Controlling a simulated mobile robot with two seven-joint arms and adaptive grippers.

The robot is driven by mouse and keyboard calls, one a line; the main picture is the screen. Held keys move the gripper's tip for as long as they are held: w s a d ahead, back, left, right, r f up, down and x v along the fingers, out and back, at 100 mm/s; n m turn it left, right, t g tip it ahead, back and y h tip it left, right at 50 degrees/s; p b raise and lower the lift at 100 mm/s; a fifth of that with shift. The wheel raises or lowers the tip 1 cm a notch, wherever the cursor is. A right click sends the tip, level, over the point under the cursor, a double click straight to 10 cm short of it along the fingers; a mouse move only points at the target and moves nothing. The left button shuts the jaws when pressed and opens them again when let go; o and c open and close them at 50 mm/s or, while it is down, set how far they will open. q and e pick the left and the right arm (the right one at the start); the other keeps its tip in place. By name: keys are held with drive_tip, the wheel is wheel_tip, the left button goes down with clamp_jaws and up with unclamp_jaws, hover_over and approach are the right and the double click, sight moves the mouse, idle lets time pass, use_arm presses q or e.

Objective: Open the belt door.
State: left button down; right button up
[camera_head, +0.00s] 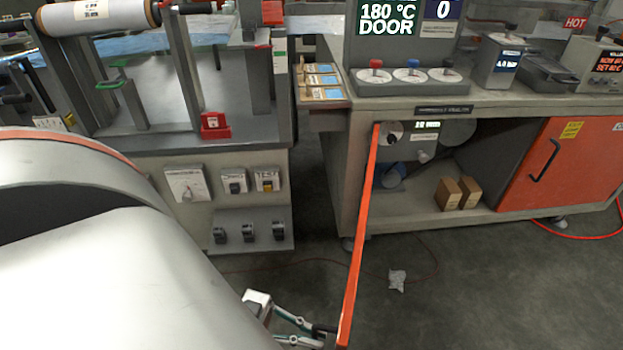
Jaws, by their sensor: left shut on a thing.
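The orange belt door (360,235) stands swung out from the right-hand machine, seen almost edge-on. Its hinged side is at the left of the machine's lower opening and its free edge points toward me at the bottom. My left gripper (312,328) is at the door's near end, on its left side, shut on the dark door handle (325,330). My left arm hides much of the lower left. The open compartment shows rollers (390,133), a blue motor-like part (390,177) and two brown boxes (458,193). My right gripper is not in view.
A second orange door (565,165) with a black handle is closed at the right. A screen (388,20) reads 180 °C DOOR. The left machine (230,170) has switches on its front. A crumpled white scrap (397,280) lies on otherwise mostly clear floor.

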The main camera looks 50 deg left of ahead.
use_arm(q)
drive_tip(key=shift+s+a+f, duration=0.3)
drive_tip(key=shift+s+f, duration=0.05)
drive_tip(key=shift+f, duration=0.05)
drive_tip(key=c, duration=2.2)
unclamp_jaws()
drive_tip(key=shift+o, duration=0.2)
drive_tip(key=shift+w+r, duration=0.1)
drive_tip(key=shift+r, duration=0.05)
drive_tip(key=shift+r, duration=0.1)
drive_tip(key=v, duration=1.2)
